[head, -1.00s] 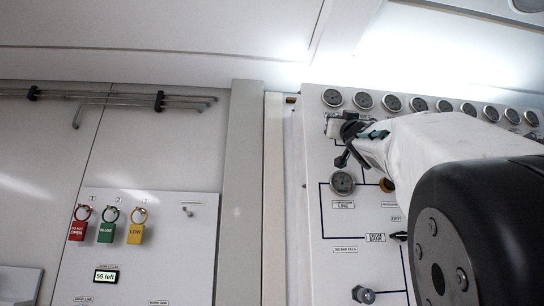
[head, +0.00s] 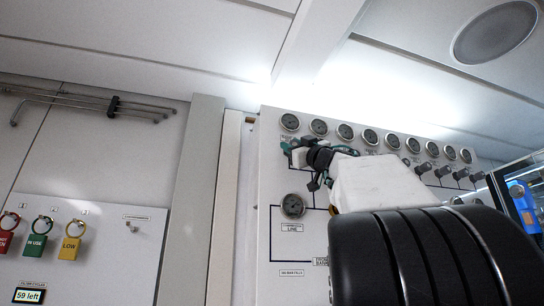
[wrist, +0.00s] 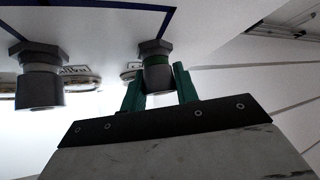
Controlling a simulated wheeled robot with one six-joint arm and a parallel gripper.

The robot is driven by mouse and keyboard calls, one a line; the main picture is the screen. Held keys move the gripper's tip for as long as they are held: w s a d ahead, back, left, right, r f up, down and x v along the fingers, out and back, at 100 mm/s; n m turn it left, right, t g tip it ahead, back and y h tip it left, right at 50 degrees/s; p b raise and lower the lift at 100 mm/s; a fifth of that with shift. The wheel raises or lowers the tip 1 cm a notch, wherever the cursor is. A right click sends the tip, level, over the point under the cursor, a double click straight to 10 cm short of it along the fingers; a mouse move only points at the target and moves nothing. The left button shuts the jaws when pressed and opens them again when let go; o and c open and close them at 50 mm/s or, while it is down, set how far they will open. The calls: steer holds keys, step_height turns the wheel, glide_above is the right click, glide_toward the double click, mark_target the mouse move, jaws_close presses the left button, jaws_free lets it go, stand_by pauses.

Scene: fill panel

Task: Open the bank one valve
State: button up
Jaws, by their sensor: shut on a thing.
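My gripper (wrist: 159,84) has its two green fingers closed around a dark grey valve knob (wrist: 156,54) in the wrist view. The knob stands out from the white panel at the end of a row, near the corner of a blue line. In the head view my gripper (head: 300,160) is at the upper left of the fill panel (head: 268,190), below the leftmost gauges. My wrist and fingers largely hide the held knob there. Its label cannot be read, so I cannot confirm its bank number from lettering.
A neighbouring knob (wrist: 40,84) is close beside the gripper in the wrist view. Several gauges (head: 371,137) line the panel top, with more knobs (head: 425,166) to the right. Tags (head: 37,242) hang on the left board.

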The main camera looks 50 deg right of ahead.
steer(key=shift+n+y, duration=0.9)
steer(key=shift+n, duration=0.2)
steer(key=o, duration=1)
steer(key=shift+c, duration=0.2)
steer(key=v, duration=0.7)
steer(key=shift+s, duration=0.4)
steer(key=shift+f, duration=0.15)
